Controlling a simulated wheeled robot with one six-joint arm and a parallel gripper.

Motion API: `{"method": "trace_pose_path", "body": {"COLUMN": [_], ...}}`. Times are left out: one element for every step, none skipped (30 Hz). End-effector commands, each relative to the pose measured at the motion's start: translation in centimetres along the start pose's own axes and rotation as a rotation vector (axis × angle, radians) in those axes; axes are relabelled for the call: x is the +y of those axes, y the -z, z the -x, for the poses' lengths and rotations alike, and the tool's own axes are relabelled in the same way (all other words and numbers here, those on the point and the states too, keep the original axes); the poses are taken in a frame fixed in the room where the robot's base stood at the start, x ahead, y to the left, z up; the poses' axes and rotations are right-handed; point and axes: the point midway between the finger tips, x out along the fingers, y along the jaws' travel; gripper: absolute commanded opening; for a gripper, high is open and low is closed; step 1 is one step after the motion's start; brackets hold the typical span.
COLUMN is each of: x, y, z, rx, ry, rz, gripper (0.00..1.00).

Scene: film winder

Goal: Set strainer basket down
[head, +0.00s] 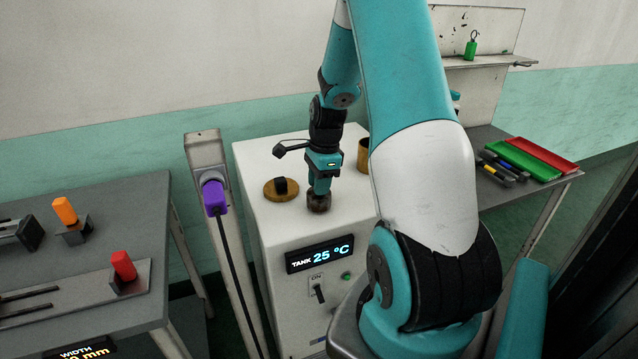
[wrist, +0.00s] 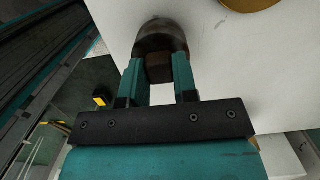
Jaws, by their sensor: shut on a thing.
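My gripper (head: 319,190) points down over the white top of the tank cabinet. Its teal fingers are shut on the brown block-like grip of a dark brown rounded piece, the strainer basket (head: 319,204). In the wrist view the basket (wrist: 161,37) sits at the fingertips, with its grip between them. The basket is at the cabinet top, near the front edge; I cannot tell whether it rests on the surface or hangs just above it. Its inside is hidden.
On the white cabinet (head: 262,222), a brass lid (head: 270,192) with a black knob lies left of my gripper. A brass cup (head: 363,157) stands behind right, partly hidden by my arm. A post with a purple plug (head: 214,198) stands left. Grey benches flank the cabinet.

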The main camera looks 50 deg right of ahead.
Motion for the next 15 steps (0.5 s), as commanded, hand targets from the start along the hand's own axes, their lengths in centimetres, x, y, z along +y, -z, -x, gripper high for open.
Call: {"method": "trace_pose_path", "body": {"x": [0.02,0.01,0.00,-0.01,-0.02,-0.02,-0.02,-0.02,-0.02,-0.02,-0.02,-0.02,-0.02,-0.02,-0.02], "y": [0.03,0.05,0.07,0.07,0.07,0.07,0.07,0.07,0.07,0.08,0.09,0.11,0.12,0.11,0.11], "z": [-0.43,-0.57,-0.65,-0.67,-0.66,-0.65,-0.64,-0.64,-0.65,-0.71,-0.80,-0.94,-1.04,-0.93,-0.91], "rx": [0.000,0.000,0.000,0.000,0.000,0.000,0.000,0.000,0.000,0.000,0.000,0.000,0.000,0.000,0.000], "ry": [-0.001,0.000,0.001,0.001,0.002,0.002,0.002,0.002,0.002,0.002,0.001,0.001,0.001,0.002,0.001], "rz": [0.000,0.000,0.000,0.001,0.001,0.000,0.000,0.000,0.000,0.000,0.000,0.000,0.000,0.000,0.000], "gripper": [0.03,0.03,0.03,0.03,0.03,0.03,0.03,0.03,0.03,0.03,0.03,0.03,0.03,0.34,0.43]}}
